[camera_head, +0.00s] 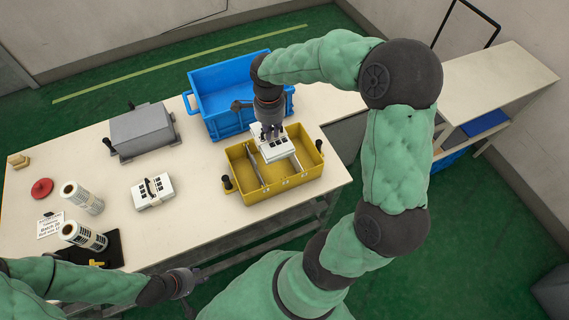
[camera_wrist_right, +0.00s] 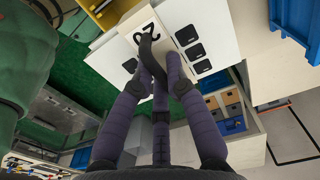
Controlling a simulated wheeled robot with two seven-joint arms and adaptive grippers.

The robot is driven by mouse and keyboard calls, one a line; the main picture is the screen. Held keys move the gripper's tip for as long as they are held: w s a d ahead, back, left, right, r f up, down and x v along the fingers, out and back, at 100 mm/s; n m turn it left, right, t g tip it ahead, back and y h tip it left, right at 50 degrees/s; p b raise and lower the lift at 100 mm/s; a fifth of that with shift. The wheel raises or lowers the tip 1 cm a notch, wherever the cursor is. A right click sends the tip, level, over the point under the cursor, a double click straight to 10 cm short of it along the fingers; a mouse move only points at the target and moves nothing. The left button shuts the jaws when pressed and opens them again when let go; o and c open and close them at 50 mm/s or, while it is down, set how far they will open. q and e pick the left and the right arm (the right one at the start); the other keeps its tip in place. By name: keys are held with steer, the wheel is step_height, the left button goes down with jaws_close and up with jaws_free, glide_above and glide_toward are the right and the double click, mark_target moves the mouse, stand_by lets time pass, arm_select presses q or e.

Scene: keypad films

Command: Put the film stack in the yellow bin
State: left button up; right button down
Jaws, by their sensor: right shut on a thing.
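The film stack (camera_head: 285,149) is a white block with black square marks and a dark band. It is at the yellow bin (camera_head: 236,164), over its middle part; I cannot tell whether it touches the dividers. My right gripper (camera_head: 270,134) is shut on the stack from above. In the right wrist view my right gripper's fingers (camera_wrist_right: 160,70) close on the white film stack (camera_wrist_right: 207,30), which shows a "20" label. The yellow bin (camera_wrist_right: 94,12) shows at the top left there. My left gripper (camera_head: 188,281) is low, off the table's front edge; its fingers are unclear.
A blue crate (camera_head: 222,82) stands behind the yellow bin. Another banded white stack (camera_head: 152,191) lies left of it. A grey box (camera_head: 142,130), a red disc (camera_head: 42,188), label rolls (camera_head: 82,197) and a black mat (camera_head: 105,250) occupy the left side.

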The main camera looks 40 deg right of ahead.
mark_target(273, 141)
steer(key=shift+s+d+f, duration=0.1)
steer(key=shift+d+f, duration=0.1)
steer(key=shift+f, duration=0.15)
step_height(273, 141, down, 17)
steer(key=b, duration=0.5)
steer(key=shift+f+b, duration=0.15)
steer(key=shift+b, duration=0.2)
steer(key=shift+f, duration=0.1)
steer(key=c, duration=1.2)
jaws_free()
steer(key=shift+c, duration=0.2)
steer(key=shift+r, duration=0.2)
step_height(273, 141, up, 12)
steer(key=p, duration=0.4)
